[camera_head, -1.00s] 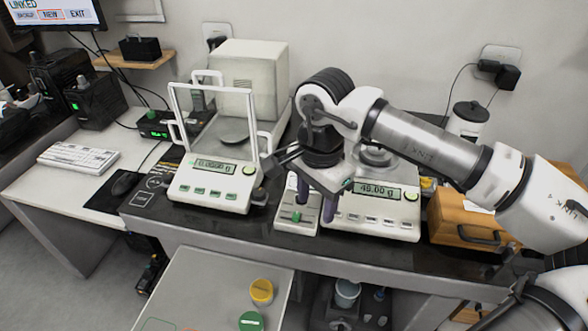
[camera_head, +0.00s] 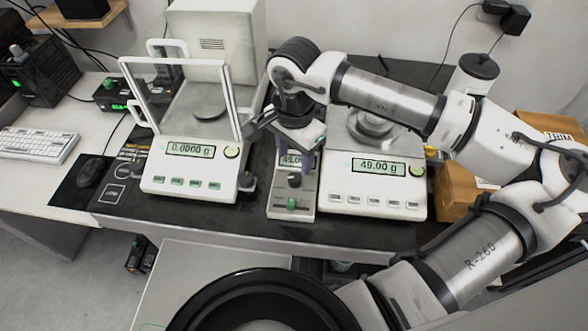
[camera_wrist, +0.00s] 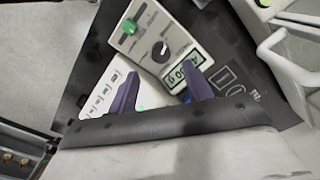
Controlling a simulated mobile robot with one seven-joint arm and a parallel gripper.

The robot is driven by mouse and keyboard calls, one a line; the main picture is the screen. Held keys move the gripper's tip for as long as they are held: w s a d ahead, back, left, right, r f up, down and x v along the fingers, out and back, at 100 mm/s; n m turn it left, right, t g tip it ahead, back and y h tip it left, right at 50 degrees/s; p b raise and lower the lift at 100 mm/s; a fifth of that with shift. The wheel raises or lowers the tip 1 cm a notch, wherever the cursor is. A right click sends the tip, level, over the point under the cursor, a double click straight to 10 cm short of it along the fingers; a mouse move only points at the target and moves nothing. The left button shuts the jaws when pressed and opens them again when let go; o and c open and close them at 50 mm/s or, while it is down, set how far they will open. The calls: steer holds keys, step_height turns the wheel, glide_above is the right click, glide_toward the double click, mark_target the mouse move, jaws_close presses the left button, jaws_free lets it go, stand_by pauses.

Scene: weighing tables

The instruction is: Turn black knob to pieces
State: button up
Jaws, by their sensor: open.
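The black knob (camera_head: 294,180) is a small round dial with a white pointer line, on a narrow light-grey device (camera_head: 280,208) between two balances. In the wrist view the knob (camera_wrist: 160,48) sits between a green slider switch (camera_wrist: 129,27) and a small display (camera_wrist: 182,74), partly hidden by a finger. My gripper (camera_head: 295,160) is over the display end of the device, close to the knob. In the wrist view its two purple fingers (camera_wrist: 165,80) are apart with nothing between them, and the knob lies beyond their tips, untouched as far as I can see.
The left balance (camera_head: 190,170) has a glass shield and reads 0.0000 g. The right balance (camera_head: 372,190) reads 49.00 g and stands close beside the device. A round black thing (camera_head: 262,285) is at the bottom front.

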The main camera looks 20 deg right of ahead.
mark_target(294, 177)
step_height(294, 177, down, 8)
steer(key=shift+w+r+p, duration=0.1)
steer(key=shift+r+p, duration=0.15)
steer(key=shift+p, duration=0.35)
steer(key=c, duration=1)
steer(key=shift+o, duration=0.2)
steer(key=shift+f+b, duration=0.1)
steer(key=shift+b, duration=0.3)
